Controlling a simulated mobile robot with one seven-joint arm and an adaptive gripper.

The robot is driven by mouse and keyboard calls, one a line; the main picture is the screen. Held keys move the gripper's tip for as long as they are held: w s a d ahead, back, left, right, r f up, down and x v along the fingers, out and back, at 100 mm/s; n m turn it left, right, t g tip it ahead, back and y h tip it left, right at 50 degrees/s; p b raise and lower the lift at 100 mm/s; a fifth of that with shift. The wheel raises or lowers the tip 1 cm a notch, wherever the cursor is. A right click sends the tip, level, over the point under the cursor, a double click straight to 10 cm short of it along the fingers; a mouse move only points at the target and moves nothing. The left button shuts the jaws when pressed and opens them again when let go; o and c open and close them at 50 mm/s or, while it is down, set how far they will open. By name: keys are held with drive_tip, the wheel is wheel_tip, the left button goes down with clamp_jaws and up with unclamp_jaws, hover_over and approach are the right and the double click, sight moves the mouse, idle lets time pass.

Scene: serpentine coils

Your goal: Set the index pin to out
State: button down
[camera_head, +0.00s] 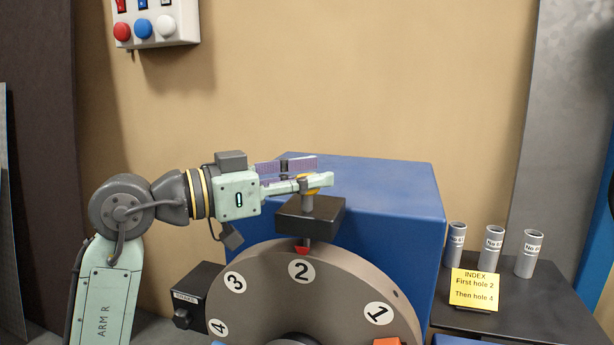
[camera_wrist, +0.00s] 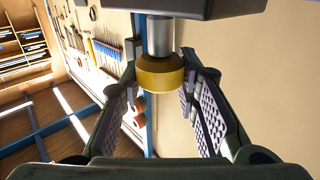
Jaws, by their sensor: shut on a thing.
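The index pin has a yellow knob (camera_head: 309,191) on a metal shaft (camera_head: 308,203) that stands upright out of a black block (camera_head: 310,217). A short length of the pin shows under the block, above a red pointer (camera_head: 302,250) at the dial's rim by number 2. My gripper (camera_head: 318,181) reaches in from the left and is shut on the yellow knob. In the wrist view the knob (camera_wrist: 160,74) sits between the two finger pads, with the shaft (camera_wrist: 160,36) running to the block. The fingers partly hide the knob in the head view. Whether the pin's tip sits in a hole cannot be seen.
The numbered grey dial (camera_head: 330,275) stands in front of a blue housing (camera_head: 390,195). A black brake box (camera_head: 190,300) is at its left. At right, a yellow note (camera_head: 474,290) and grey tubes (camera_head: 529,254) stand on a dark table (camera_head: 540,310). The space above the knob is clear.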

wheel_tip(320, 180, up, 3)
drive_tip(key=shift+f+p, duration=0.1)
drive_tip(key=shift+p, duration=0.65)
drive_tip(key=shift+a, duration=0.1)
drive_tip(key=c, duration=1.5)
unclamp_jaws()
drive_tip(key=shift+c, duration=0.2)
drive_tip(key=o, duration=0.4)
drive_tip(key=shift+c, duration=0.2)
drive_tip(key=v, duration=1.2)
